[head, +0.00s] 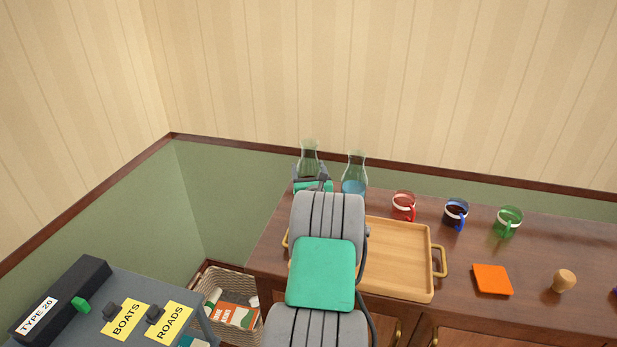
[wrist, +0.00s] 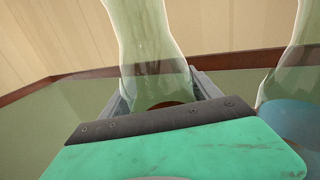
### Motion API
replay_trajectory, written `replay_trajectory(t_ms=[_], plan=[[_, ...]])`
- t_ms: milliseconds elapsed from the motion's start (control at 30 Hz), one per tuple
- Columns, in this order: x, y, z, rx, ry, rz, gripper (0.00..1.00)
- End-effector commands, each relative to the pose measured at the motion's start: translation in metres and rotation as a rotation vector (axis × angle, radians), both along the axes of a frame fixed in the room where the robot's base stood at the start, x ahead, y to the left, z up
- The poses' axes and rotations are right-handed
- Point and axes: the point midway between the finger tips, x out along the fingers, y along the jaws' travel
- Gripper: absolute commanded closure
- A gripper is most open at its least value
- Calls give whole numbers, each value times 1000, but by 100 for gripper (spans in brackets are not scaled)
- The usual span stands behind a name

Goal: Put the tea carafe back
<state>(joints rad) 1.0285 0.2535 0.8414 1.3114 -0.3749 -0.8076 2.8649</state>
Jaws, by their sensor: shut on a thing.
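A clear glass carafe (head: 308,156) stands upright at the back left of the wooden sideboard. My gripper (head: 312,181) is shut on it, low on its body. In the wrist view the same carafe (wrist: 150,45) rises between my two fingers (wrist: 162,95). Something reddish brown shows low in it, perhaps tea. Its base is hidden, so I cannot tell whether it touches the sideboard. A second carafe (head: 355,176) with blue liquid stands just to the right, apart from it. It also shows at the right edge of the wrist view (wrist: 292,100).
A wooden tray (head: 430,285) lies partly behind my arm on the sideboard (head: 530,255). Red (head: 403,205), blue (head: 456,213) and green (head: 508,220) mugs stand along the back. An orange square (head: 492,280) and a wooden knob (head: 564,281) lie at right. A wicker basket (head: 222,275) is lower left.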

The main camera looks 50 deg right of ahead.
Motion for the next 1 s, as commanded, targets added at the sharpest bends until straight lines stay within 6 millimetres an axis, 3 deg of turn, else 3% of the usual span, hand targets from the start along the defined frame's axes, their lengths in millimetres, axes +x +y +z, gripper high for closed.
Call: replay_trajectory(t_ms=[133,467,500,733,1000], plan=[[-1,0,-20,-1,-1,-1,100],[-1,0,-24,-2,-2,-1,100],[-1,1,-27,4,3,-1,26],[-1,1,-27,4,3,-1,7],[-1,1,-24,3,3,-1,6]])
